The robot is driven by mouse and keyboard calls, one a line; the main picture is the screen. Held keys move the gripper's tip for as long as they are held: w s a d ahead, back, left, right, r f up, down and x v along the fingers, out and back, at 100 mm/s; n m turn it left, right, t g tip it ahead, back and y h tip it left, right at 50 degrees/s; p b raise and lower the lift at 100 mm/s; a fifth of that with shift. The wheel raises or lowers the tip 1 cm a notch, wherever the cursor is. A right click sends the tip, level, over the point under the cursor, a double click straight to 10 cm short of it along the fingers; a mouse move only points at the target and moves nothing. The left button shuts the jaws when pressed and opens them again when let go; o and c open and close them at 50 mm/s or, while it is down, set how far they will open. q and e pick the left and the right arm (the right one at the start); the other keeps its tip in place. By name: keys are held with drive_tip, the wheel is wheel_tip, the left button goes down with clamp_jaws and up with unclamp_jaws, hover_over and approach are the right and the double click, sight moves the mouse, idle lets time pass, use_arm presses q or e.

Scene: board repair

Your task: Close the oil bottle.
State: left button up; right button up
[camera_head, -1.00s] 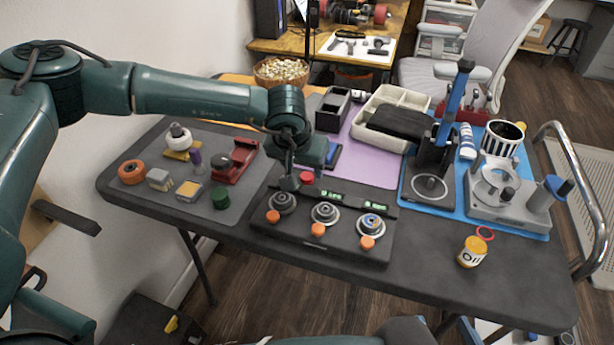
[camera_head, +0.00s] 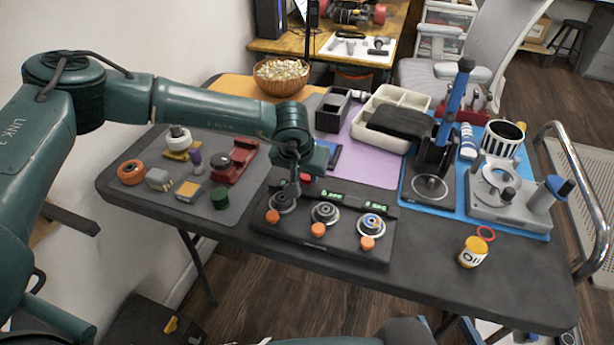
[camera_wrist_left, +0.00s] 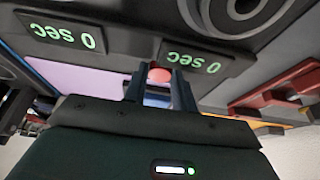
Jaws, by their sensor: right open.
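The oil bottle (camera_head: 472,253) is a small white and yellow-orange container marked "Oil". My left gripper (camera_head: 294,188) is far to the left of the bottle, low over the black control panel. In the left wrist view its two fingers (camera_wrist_left: 159,84) are apart, with a red button (camera_wrist_left: 160,75) showing beyond and between them. My right gripper is out of view.
The black panel (camera_head: 335,245) has several round dials, orange knobs and green displays. A grey mat (camera_head: 240,205) with small parts is at left. A blue mat (camera_head: 410,205) holds a tool stand and a grey machine. The table around the bottle is clear.

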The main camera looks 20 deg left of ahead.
sight(305, 179)
use_arm(q)
drive_tip(key=c, duration=0.5)
wheel_tip(305, 179, up, 10)
drive_tip(key=shift+r+p, duration=0.1)
drive_tip(key=shift+p, duration=0.25)
drive_tip(key=shift+c, duration=0.2)
